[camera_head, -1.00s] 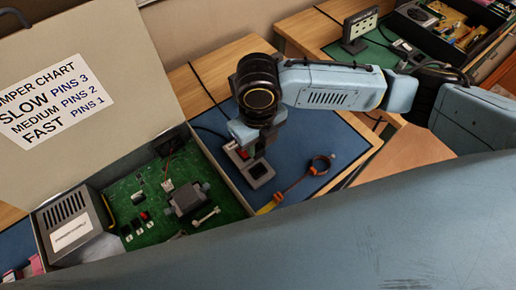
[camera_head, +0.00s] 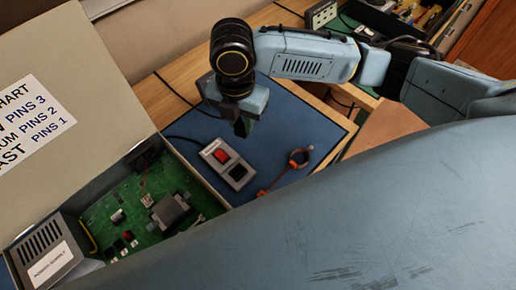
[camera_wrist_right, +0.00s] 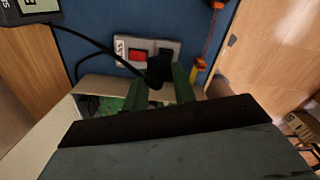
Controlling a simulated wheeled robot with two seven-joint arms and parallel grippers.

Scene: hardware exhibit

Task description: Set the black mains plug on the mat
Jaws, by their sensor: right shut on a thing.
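The black mains plug (camera_wrist_right: 158,70) is between the green-tinted fingertips of my right gripper (camera_wrist_right: 164,88) in the wrist view. In the head view the right gripper (camera_head: 243,126) is shut above the blue mat (camera_head: 300,125); the plug is hard to make out there. The grey socket block (camera_head: 213,148) with a red switch lies on the mat below the gripper. Its black socket face is uncovered in the head view. A black cord runs from the plug toward the upper left in the wrist view. My left gripper is not in view.
An open case (camera_head: 218,192) with a green circuit board and a grey power supply (camera_head: 45,250) stands left of the mat. An orange strap (camera_head: 299,158) lies right of the socket block. The mat's back and right are clear.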

